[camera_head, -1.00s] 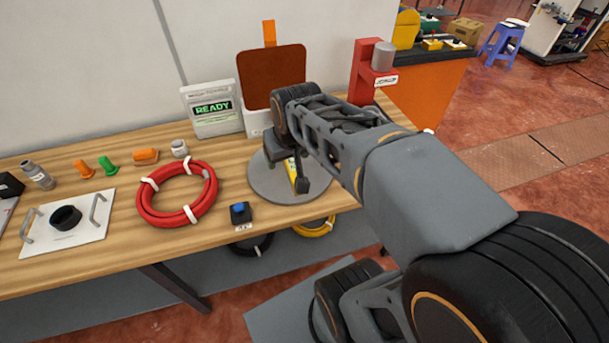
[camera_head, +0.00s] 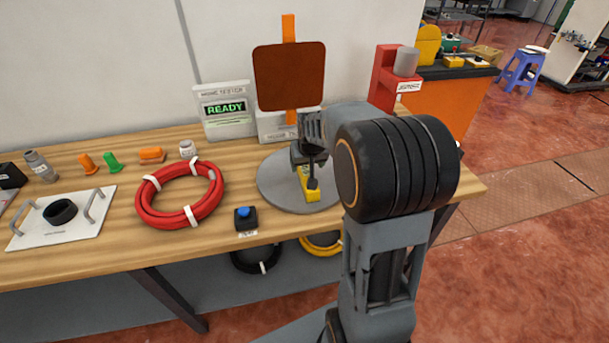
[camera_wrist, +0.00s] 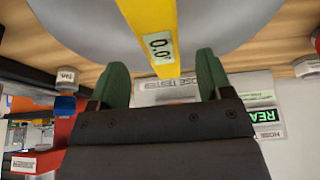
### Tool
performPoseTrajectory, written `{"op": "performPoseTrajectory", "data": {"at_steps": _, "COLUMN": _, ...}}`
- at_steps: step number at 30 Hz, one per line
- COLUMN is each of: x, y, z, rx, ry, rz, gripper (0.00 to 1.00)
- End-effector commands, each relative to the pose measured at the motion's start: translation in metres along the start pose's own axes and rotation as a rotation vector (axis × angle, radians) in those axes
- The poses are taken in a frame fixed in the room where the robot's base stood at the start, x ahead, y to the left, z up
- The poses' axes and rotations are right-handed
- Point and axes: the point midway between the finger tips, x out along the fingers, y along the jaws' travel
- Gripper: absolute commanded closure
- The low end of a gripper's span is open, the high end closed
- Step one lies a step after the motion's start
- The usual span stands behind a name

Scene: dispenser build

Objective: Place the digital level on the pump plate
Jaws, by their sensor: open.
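The digital level (camera_head: 311,195) is a yellow bar lying on a round grey disc (camera_head: 275,192) at the right part of the bench. In the wrist view the level (camera_wrist: 150,18) shows a display reading 0.0. My gripper (camera_head: 308,160) is open just over the level. In the wrist view its green fingertips (camera_wrist: 161,75) stand on either side of the level's end, with gaps on both sides. A white plate (camera_head: 90,228) with two handles and a black ring lies at the far left. Which surface is the pump plate I cannot tell; no label is readable.
A red hose coil (camera_head: 148,207) and a black box with a blue button (camera_head: 245,218) lie left of the disc. A hose tester reading READY (camera_head: 226,112), a brown panel (camera_head: 289,77) and a red stand (camera_head: 384,80) stand behind. Small fittings line the bench's back left.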

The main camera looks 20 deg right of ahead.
Motion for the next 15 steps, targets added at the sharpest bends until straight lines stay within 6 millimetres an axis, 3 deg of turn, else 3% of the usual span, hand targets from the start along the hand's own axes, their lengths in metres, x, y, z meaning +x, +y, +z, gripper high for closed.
{"op": "performPoseTrajectory", "data": {"at_steps": 5, "x": 0.010, "y": 0.000, "z": 0.001, "rx": 0.000, "ry": 0.000, "rz": 0.000, "gripper": 0.28}}
{"op": "performPoseTrajectory", "data": {"at_steps": 15, "x": 0.051, "y": -0.001, "z": 0.003, "rx": 0.000, "ry": -0.001, "rz": 0.000, "gripper": 0.28}}
